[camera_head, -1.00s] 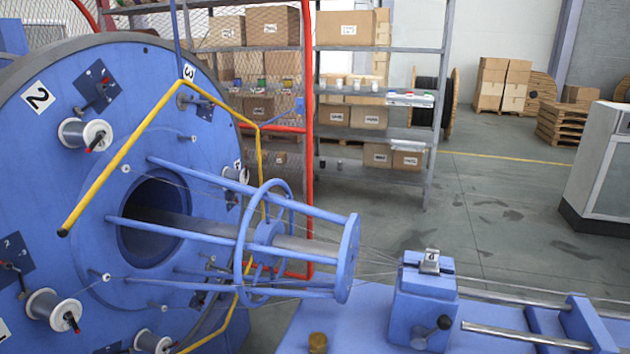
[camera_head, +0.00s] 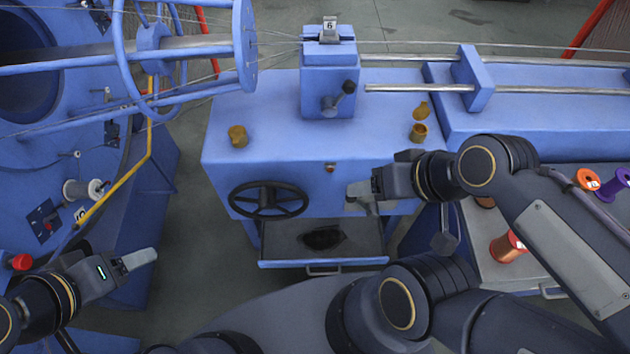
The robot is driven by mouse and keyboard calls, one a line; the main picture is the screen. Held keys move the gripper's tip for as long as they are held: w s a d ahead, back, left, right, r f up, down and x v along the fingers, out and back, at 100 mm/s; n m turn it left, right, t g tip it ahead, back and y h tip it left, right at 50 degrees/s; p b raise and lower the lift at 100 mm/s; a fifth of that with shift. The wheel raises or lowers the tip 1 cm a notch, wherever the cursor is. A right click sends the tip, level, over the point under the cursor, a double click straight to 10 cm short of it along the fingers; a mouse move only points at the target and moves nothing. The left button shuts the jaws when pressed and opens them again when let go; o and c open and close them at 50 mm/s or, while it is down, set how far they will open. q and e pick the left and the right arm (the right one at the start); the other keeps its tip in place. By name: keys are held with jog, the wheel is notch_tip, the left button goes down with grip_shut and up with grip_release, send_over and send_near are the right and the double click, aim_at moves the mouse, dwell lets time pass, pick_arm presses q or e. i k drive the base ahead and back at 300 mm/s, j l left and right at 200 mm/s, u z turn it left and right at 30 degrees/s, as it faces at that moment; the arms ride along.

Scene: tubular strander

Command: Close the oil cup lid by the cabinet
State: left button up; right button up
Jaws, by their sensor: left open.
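Two small brass oil cups are on the blue machine bed. The right oil cup (camera_head: 418,133) appears open, with its lid (camera_head: 421,110) tilted up behind it. The left oil cup (camera_head: 237,136) seems to have its lid down. My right gripper (camera_head: 358,198) is in front of the bed's front face, below and to the left of the right cup and apart from it. Its finger gap cannot be made out. My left gripper (camera_head: 145,259) is open and empty at the lower left, far from both cups.
A black handwheel (camera_head: 268,200) projects from the bed's front, above an open tray (camera_head: 322,262) with a dark patch. A blue block with a knobbed lever (camera_head: 340,95) stands on the bed. A grey bench top (camera_head: 500,278) with spools lies at the right. The blue strander cage is upper left.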

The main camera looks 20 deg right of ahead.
aim_at(421, 113)
jog(key=z, duration=2.1)
jog(key=j+z, duration=0.3)
jog(key=z, duration=0.2)
jog(key=k+j+z, duration=0.15)
jog(key=z, duration=0.3)
jog(key=j, duration=0.1)
